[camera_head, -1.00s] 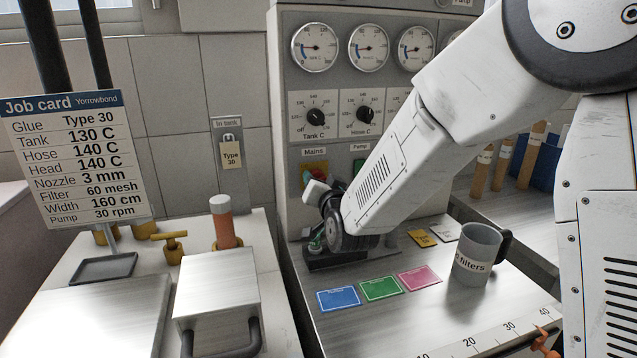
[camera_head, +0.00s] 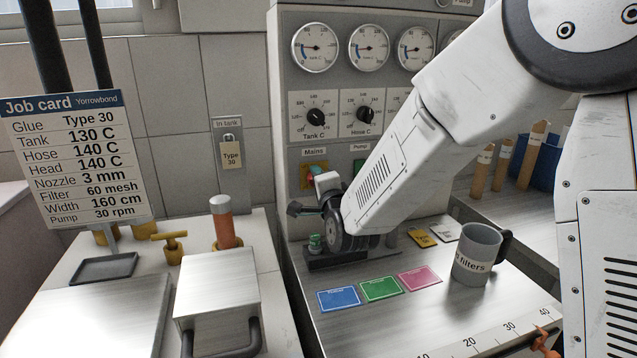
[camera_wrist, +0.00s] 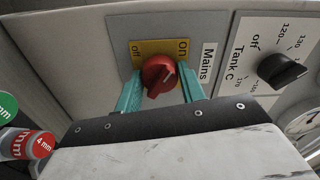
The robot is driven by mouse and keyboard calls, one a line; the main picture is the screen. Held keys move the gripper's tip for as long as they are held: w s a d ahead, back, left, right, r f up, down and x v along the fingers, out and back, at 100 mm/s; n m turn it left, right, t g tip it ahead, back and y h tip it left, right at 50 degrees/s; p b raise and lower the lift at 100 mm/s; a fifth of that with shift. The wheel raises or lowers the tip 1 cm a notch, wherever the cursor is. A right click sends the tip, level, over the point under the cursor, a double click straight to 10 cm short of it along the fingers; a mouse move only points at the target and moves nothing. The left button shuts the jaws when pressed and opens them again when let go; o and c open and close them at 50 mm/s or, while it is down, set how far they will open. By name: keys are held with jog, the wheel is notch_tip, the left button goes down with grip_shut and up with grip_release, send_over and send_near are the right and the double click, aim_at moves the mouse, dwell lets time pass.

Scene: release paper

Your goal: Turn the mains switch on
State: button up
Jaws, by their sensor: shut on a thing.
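The mains switch is a red knob (camera_wrist: 159,75) on a yellow plate (camera_wrist: 145,50) marked off and on, with a Mains label beside it in the wrist view. My gripper (camera_wrist: 160,88) has a teal finger on each side of the knob and is shut on it. In the head view, part of the yellow plate (camera_head: 308,184) shows below the Mains label, and my gripper and wrist hide most of the knob.
The Tank C dial (camera_head: 316,117) and Hose C dial (camera_head: 364,115) sit above the switch. A grey mug (camera_head: 476,256) and coloured cards (camera_head: 380,288) lie on the bench. Nozzles with coloured tops (camera_wrist: 28,143) stand close below my gripper.

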jog(key=shift+m, duration=1)
jog(key=o, duration=1)
jog(key=shift+c, duration=0.2)
jog(key=shift+s, duration=0.1)
jog(key=s+d, duration=0.1)
jog(key=s, duration=0.6)
jog(key=shift+s+d, duration=0.25)
jog(key=shift+d, duration=0.05)
